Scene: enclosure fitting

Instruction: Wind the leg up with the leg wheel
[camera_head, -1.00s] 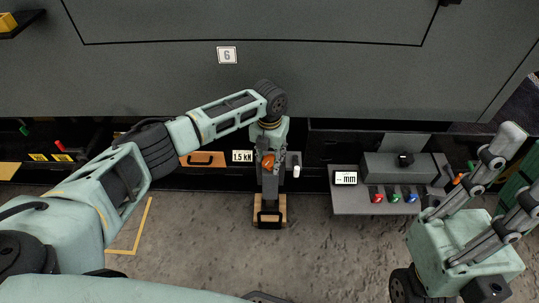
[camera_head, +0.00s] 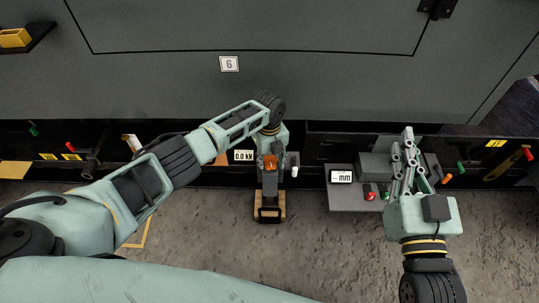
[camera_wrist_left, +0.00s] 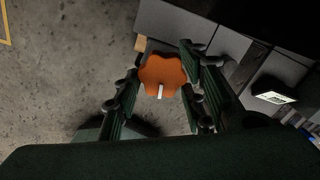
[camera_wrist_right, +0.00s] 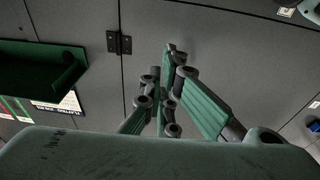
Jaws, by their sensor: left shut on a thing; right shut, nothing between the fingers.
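The leg wheel is an orange lobed knob (camera_wrist_left: 162,76) with a white mark, seen between the fingers in the left wrist view. In the head view the orange wheel (camera_head: 269,162) sits on the leg, whose wooden foot pad (camera_head: 268,212) is on the floor. My left gripper (camera_wrist_left: 164,84) is shut on the wheel; in the head view it is mostly hidden by my arm. A small display (camera_head: 243,155) beside the leg reads 0.0 kN. My right gripper (camera_head: 408,145) is raised over the grey shelf; it is shut and empty in the right wrist view (camera_wrist_right: 168,75).
A grey shelf (camera_head: 352,200) to the right carries a display (camera_head: 341,177) reading "-- mm", a red button (camera_head: 370,191) and a grey box (camera_head: 376,166). The large grey enclosure (camera_head: 160,80) fills the back. The floor in front is clear.

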